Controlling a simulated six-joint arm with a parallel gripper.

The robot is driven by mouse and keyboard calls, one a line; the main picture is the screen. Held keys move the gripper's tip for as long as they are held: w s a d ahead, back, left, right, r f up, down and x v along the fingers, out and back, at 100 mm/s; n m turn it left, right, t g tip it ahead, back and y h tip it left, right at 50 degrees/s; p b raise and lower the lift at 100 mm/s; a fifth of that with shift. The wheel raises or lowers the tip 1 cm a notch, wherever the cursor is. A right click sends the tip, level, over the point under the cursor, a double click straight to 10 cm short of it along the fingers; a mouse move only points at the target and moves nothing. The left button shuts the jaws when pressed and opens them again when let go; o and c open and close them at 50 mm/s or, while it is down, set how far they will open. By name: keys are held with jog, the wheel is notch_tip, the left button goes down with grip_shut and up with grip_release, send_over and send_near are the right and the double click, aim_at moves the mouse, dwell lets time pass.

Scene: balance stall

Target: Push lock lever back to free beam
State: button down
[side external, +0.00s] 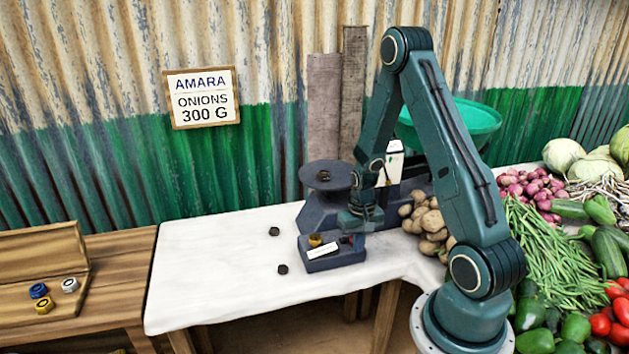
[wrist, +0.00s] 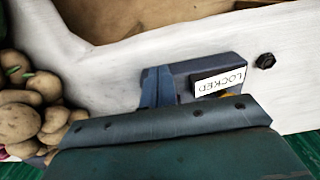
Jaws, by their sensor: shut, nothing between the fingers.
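The balance (side external: 318,218) is dark blue and stands on the white cloth, with a dark flat pan (side external: 322,177) on its left and a green bowl (side external: 455,124) on its right. At its front is a low lock block (side external: 335,261) with a white label; in the wrist view the label (wrist: 218,81) reads LOCKED, upside down. A brass knob (side external: 315,240) sits on the block's top. My gripper (side external: 352,230) points down at the block's right part, shut and empty; its fingers also show in the wrist view (wrist: 158,87). The lever is not clearly seen, and I cannot tell whether the fingers touch it.
Potatoes (side external: 432,222) lie close to the right of my gripper. Two dark weights (side external: 274,231) lie on the cloth (side external: 215,272) left of the balance. A wooden tray (side external: 66,300) with coloured weights is at far left. Vegetables crowd the right. The left cloth is mostly clear.

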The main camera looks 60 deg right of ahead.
jog(key=shift+w+d, duration=0.15)
jog(key=shift+w+d+r, duration=0.35)
jog(key=shift+w+d, duration=0.4)
jog(key=shift+d, duration=0.05)
jog(key=shift+w+d+r, duration=0.1)
jog(key=shift+w+d, duration=0.15)
jog(key=shift+w, duration=0.05)
jog(key=shift+w+d+r, duration=0.1)
jog(key=shift+w+d, duration=0.1)
jog(key=shift+w+d+r, duration=0.25)
jog(key=shift+w+d, duration=0.3)
dwell(0.5)
jog(key=shift+s+a+r, duration=0.25)
jog(key=shift+r, duration=0.75)
jog(key=shift+s+a+r, duration=0.25)
jog(key=shift+r, duration=0.75)
jog(key=shift+s+a+r, duration=0.25)
jog(key=shift+r, duration=0.75)
